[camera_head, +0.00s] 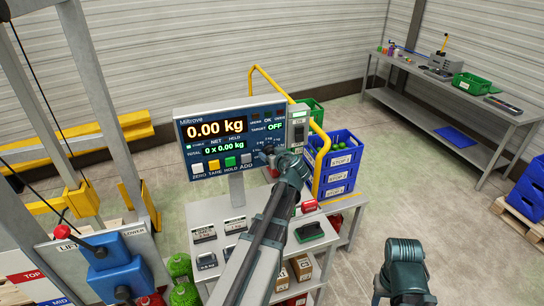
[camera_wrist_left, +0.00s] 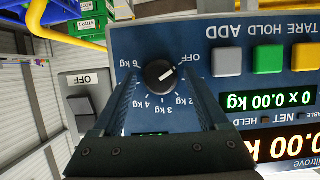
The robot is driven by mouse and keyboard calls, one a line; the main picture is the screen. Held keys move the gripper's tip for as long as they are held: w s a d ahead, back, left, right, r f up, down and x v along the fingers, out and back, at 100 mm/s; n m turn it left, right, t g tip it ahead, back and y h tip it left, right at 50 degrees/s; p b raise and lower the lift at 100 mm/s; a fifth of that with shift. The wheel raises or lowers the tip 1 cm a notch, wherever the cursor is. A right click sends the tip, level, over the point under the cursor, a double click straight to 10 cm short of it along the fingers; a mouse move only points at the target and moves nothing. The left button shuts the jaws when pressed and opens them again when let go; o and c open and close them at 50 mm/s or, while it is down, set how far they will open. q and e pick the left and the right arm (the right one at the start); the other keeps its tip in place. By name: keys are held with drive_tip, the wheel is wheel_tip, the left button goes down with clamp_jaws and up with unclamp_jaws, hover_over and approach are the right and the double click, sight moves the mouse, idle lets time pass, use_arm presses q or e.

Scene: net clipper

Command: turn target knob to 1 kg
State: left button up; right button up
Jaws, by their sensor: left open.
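The target knob (camera_wrist_left: 160,76) is a round black dial with a white pointer mark, on the blue front panel of the scale display (camera_head: 232,128). In the left wrist view, which is upside down, its pointer aims at OFF; the head display also reads TARGET OFF. The dial's printed kg marks are partly covered by a finger. My left gripper (camera_head: 270,155) is open, with one finger on each side of the knob; I cannot tell whether they touch it. The screen reads 0.00 kg. My right arm shows at the lower right, but its gripper is not visible.
A grey OFF switch box (camera_wrist_left: 85,100) sits beside the panel. A yellow rail (camera_head: 318,160) and blue crates (camera_head: 337,180) stand right of the display. A worktable (camera_head: 310,232) below holds small devices.

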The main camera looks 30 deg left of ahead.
use_arm(q)
drive_tip(key=c, duration=1.2)
drive_tip(key=shift+o, duration=0.2)
drive_tip(key=shift+m, duration=0.3)
drive_tip(key=shift+w+d+f+m+g+y+b, duration=0.1)
drive_tip(key=shift+m+g+y+b, duration=0.5)
drive_tip(key=shift+m, duration=0.6)
drive_tip(key=shift+w+d+f+m+g+y+b, duration=0.1)
drive_tip(key=shift+m+g+y+b, duration=0.45)
drive_tip(key=shift+m, duration=0.65)
drive_tip(key=shift+s+r+y, duration=0.1)
drive_tip(key=shift+y, duration=0.15)
drive_tip(key=o, duration=1.2)
drive_tip(key=shift+c, duration=0.2)
